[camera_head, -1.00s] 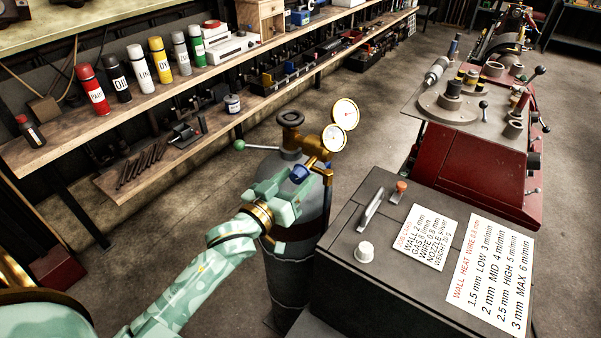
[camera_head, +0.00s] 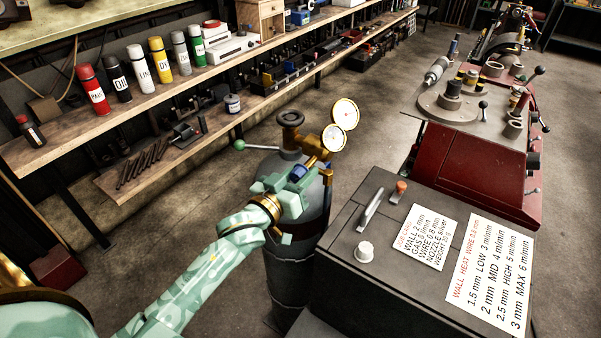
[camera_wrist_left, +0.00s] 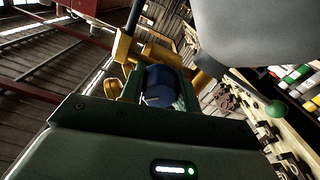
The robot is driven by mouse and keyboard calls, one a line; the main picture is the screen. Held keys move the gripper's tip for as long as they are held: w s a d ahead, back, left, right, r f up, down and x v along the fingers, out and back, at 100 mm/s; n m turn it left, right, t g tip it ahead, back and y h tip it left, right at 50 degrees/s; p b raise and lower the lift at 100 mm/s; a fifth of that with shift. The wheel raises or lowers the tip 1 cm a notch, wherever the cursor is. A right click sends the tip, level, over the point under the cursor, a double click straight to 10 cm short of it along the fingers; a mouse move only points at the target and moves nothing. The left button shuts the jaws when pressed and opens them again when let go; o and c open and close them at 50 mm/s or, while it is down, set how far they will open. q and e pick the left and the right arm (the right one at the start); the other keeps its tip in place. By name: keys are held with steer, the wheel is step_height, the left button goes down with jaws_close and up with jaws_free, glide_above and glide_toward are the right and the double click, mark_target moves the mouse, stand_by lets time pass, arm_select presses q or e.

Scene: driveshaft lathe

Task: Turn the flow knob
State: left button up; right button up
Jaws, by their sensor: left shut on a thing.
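The flow knob (camera_head: 299,172) is blue and sits on the brass regulator (camera_head: 318,160) at the top of a grey gas cylinder (camera_head: 290,262). My left gripper (camera_head: 303,178) is shut on the flow knob, with its fingers on either side of it. In the left wrist view the blue knob (camera_wrist_left: 160,86) lies between the fingers, with the brass fitting (camera_wrist_left: 124,48) just beyond. Two round gauges (camera_head: 345,113) stand above the regulator. The fingers partly hide the knob. My right gripper is not in view.
A dark welder box (camera_head: 345,270) with cards and a white knob (camera_head: 364,252) stands close on the right. A dark valve handwheel (camera_head: 290,119) tops the cylinder. Shelves with spray cans (camera_head: 93,92) run along the left. Open floor (camera_head: 180,250) lies left of the cylinder.

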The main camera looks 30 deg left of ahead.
arm_select(q)
steer(key=m+p, duration=0.2)
steer(key=m, duration=0.1)
steer(key=shift+r, duration=0.1)
steer(key=shift+m+p, duration=1)
steer(key=shift+m, duration=1.2)
steer(key=o, duration=1)
steer(key=shift+s, duration=0.1)
steer(key=s, duration=0.5)
steer(key=s+a+b, duration=0.1)
steer(key=s, duration=0.4)
steer(key=s+a, duration=0.1)
steer(key=s, duration=0.5)
steer(key=shift+a, duration=0.2)
